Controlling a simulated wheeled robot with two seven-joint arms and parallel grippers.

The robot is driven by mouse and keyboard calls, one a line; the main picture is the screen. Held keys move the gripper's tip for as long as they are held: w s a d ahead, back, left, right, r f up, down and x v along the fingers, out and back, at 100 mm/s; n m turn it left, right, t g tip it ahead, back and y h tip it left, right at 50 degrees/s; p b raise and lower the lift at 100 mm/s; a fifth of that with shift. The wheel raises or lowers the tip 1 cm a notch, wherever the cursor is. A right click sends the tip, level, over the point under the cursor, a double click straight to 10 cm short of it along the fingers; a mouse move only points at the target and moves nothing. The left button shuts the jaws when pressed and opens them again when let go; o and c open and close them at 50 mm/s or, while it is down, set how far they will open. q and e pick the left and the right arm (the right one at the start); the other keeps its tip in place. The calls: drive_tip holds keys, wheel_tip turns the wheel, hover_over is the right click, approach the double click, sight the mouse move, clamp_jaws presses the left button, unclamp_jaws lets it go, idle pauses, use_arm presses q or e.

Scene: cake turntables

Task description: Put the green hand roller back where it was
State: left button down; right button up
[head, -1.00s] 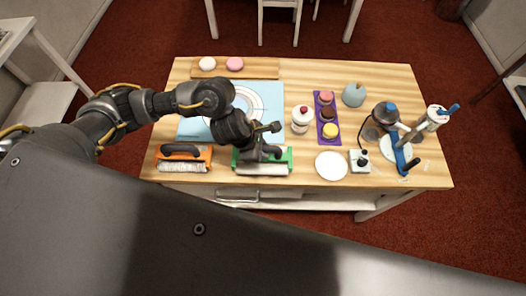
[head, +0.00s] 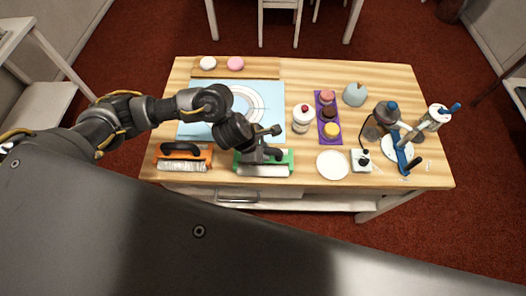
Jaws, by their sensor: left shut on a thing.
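The green hand roller (head: 280,168) is near the front edge of the wooden table, left of the white plate. It has a green frame and a pale roller along its front. My left gripper (head: 262,152) is over it and shut on it; the arm and gripper hide most of its handle. I cannot tell whether the roller touches the table top or is just above it. My right gripper is not in view.
An orange roller (head: 183,157) with a black handle lies to the left. A blue mat (head: 200,97) is behind. A white plate (head: 332,165), a red-topped bottle (head: 302,118), a purple tray (head: 321,98) with cakes and a blue-handled turntable device (head: 403,150) stand to the right.

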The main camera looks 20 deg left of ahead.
use_arm(q)
drive_tip(key=c, duration=1.2)
unclamp_jaws()
drive_tip(key=shift+s+a+f, duration=0.1)
drive_tip(key=shift+s+f, duration=0.25)
drive_tip(key=shift+f, duration=0.4)
drive_tip(key=shift+c, duration=0.2)
drive_tip(key=shift+r, duration=0.1)
drive_tip(key=shift+r+p, duration=0.2)
drive_tip(key=shift+p, duration=0.1)
drive_tip(key=shift+w+r+p, duration=0.15)
drive_tip(key=shift+r+p, duration=0.6)
drive_tip(key=shift+r, duration=0.2)
drive_tip(key=p+v, duration=0.2)
drive_tip(key=v, duration=0.9)
drive_tip(key=shift+w+r, duration=0.1)
